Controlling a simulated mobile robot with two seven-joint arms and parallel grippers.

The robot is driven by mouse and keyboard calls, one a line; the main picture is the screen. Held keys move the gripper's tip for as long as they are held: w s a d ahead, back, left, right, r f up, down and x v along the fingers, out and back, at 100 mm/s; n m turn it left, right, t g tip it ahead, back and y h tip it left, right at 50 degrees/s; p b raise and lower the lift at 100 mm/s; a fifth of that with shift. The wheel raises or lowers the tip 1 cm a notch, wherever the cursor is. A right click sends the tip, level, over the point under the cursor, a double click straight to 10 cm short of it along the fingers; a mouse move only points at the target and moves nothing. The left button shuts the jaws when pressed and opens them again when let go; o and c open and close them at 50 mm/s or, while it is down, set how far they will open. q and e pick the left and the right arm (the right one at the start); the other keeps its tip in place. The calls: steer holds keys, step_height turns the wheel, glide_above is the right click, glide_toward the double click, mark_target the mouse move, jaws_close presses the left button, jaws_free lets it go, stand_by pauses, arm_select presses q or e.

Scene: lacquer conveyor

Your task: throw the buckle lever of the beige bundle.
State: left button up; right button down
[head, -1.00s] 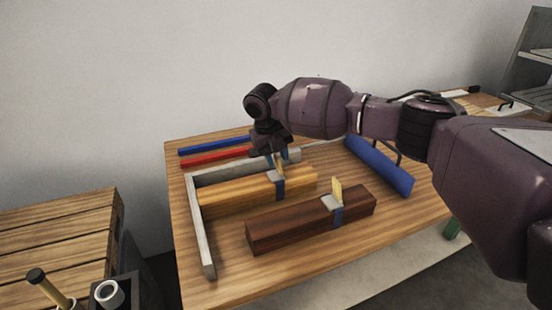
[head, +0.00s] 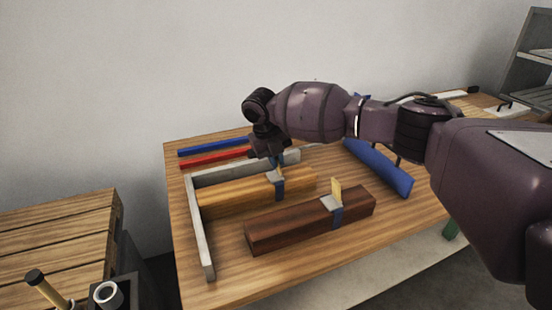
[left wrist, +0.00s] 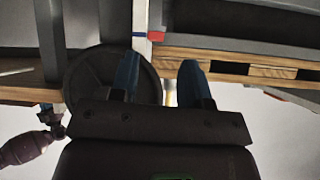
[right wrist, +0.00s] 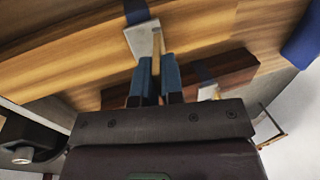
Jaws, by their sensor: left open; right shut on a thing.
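The beige bundle (head: 225,193) lies on the table with a blue strap (head: 279,189) around it and a grey buckle on top. Its pale lever is mostly hidden by my right gripper (head: 276,160) in the head view. In the right wrist view, the blue fingers (right wrist: 158,62) are closed together on the lever (right wrist: 157,43), which stands up from the buckle plate (right wrist: 142,40). My left gripper (left wrist: 160,72) is open and empty, away from the bundles; it is outside the head view.
A dark brown bundle (head: 285,225) with its own strap and raised lever (head: 336,190) lies in front. A grey angled fence (head: 205,235) borders the beige bundle. Blue and red bars (head: 215,158) lie behind, and a blue roll (head: 378,167) lies right.

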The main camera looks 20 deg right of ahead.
mark_target(278, 172)
steer(key=h, duration=0.1)
steer(key=a+h, duration=0.1)
steer(key=h, duration=0.1)
steer(key=shift+a+f, duration=0.2)
steer(key=shift+a, duration=0.1)
steer(key=shift+a+f+h, duration=0.3)
steer(key=shift+h, duration=0.6)
steer(key=shift+a+f+h, duration=0.25)
steer(key=shift+a+h, duration=0.05)
steer(key=shift+h, duration=0.6)
steer(key=c, duration=1.2)
jaws_free()
steer(key=shift+c, duration=0.2)
steer(key=shift+a, duration=0.1)
steer(key=p+v, duration=0.1)
steer(key=v, duration=0.9)
steer(key=shift+s+a, duration=0.15)
steer(key=shift+a, duration=0.15)
